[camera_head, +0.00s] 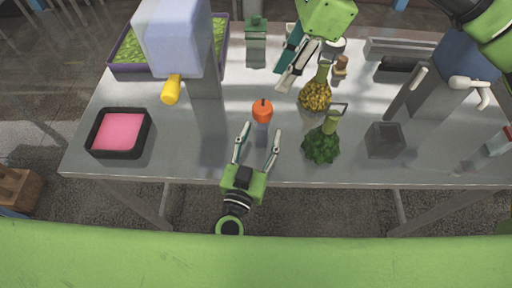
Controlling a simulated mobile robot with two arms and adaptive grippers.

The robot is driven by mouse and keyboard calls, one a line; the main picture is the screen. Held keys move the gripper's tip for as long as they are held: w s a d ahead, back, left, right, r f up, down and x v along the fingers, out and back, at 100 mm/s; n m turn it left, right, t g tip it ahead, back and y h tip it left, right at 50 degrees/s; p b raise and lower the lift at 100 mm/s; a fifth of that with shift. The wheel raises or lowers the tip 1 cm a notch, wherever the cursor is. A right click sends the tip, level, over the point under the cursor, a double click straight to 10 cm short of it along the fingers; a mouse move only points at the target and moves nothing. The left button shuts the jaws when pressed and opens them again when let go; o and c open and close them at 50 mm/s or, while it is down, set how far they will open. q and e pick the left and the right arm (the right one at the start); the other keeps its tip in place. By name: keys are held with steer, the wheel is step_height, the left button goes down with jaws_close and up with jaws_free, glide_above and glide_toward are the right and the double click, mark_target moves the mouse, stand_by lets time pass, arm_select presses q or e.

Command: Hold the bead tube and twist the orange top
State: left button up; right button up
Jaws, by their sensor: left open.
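The bead tube (262,138) stands upright near the front middle of the table and looks clear or pale. Its orange top (262,110) is round with a small dark knob. My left gripper (260,133) is open at the table's front edge. Its two fingers are spread, one on either side of the tube, with a visible gap to it. My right gripper (294,87) hangs above the table, behind and right of the tube, apart from the orange top. Its fingers overlap in this view, so its opening is unclear.
Right of the tube stand a flask of yellow pieces (315,97) and a flask of green pieces (321,147). A black tray with pink contents (91,146) lies left. A grey machine with a yellow spout (171,90) stands back left, another device (440,85) right.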

arm_select(q)
steer(key=shift+w+d, duration=0.1)
steer(key=shift+w, duration=0.3)
